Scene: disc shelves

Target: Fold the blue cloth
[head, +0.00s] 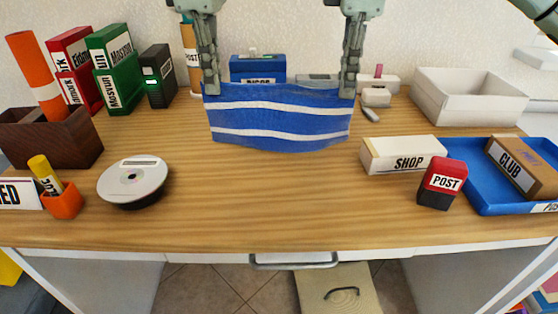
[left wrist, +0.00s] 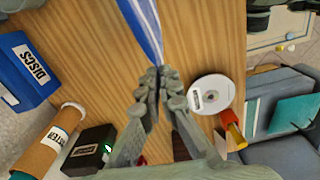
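The blue cloth (head: 280,118) with white stripes is stretched between my two grippers over the middle of the desk. Its far edge is up at the fingertips and its near edge bows down towards me. I cannot tell whether the near edge touches the desk. My left gripper (head: 211,90) is shut on the cloth's far left corner. The left wrist view shows its fingers (left wrist: 160,72) closed together on the cloth (left wrist: 145,28), which is seen nearly edge-on. My right gripper (head: 348,92) is shut on the far right corner.
A disc stack (head: 133,184) lies left of the cloth. A white SHOP box (head: 400,156), a red-and-black POST stamp (head: 442,183) and a blue tray (head: 480,199) are on the right. A blue DISCS box (head: 258,68) stands behind. The desk's front middle is clear.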

